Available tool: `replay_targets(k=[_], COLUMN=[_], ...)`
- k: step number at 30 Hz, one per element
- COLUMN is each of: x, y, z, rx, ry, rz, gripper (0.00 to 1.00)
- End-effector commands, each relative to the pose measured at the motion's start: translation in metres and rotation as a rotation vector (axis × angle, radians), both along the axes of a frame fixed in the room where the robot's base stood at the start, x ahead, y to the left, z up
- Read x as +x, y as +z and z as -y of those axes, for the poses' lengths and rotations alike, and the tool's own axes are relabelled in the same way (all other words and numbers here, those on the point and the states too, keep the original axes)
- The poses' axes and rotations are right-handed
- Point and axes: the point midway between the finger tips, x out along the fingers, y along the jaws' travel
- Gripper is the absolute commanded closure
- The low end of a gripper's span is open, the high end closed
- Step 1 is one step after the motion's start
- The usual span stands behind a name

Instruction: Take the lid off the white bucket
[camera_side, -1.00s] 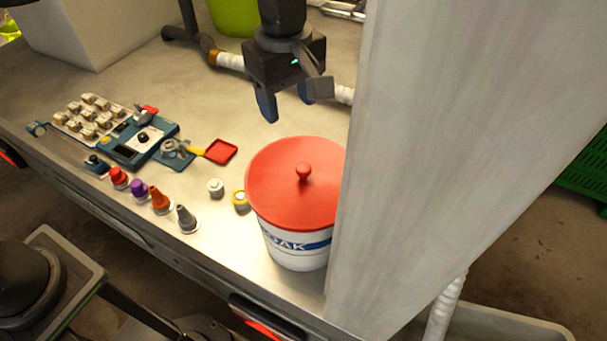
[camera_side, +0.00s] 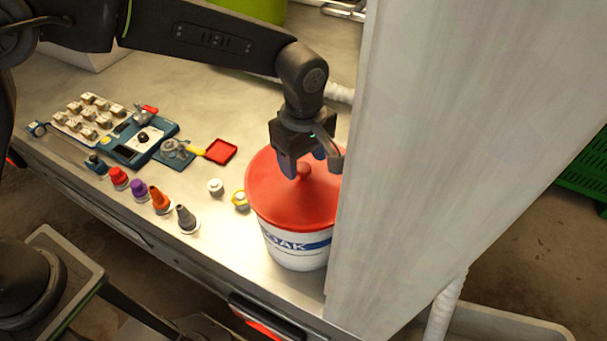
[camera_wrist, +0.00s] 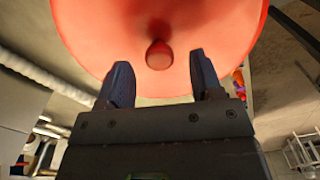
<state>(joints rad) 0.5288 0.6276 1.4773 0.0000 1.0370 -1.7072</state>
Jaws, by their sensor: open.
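The white bucket (camera_side: 297,257) with a blue band stands at the table's front edge, beside the pale upright panel. Its red lid (camera_side: 285,205) sits on top, with a round red knob (camera_side: 304,170) in the middle. My gripper (camera_side: 304,170) is open just above the lid, its fingers close to the knob. In the wrist view the knob (camera_wrist: 159,54) shows between and a little beyond the two fingertips of the gripper (camera_wrist: 158,75), and the lid (camera_wrist: 95,35) fills the upper part. I cannot tell whether a finger touches the lid.
A pale upright panel (camera_side: 460,150) stands close on the bucket's right. A green container (camera_side: 255,10) stands at the back.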

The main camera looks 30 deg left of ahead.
Motion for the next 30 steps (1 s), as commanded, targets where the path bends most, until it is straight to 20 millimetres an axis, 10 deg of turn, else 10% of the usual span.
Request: replay_targets(k=[14,30], x=[0.001,0.001], y=[-0.026,-0.026], z=[0.000,0.000], rx=[0.000,-0.001], ry=[0.001,0.001], rz=[0.003,0.004], gripper=[0.41,0.93])
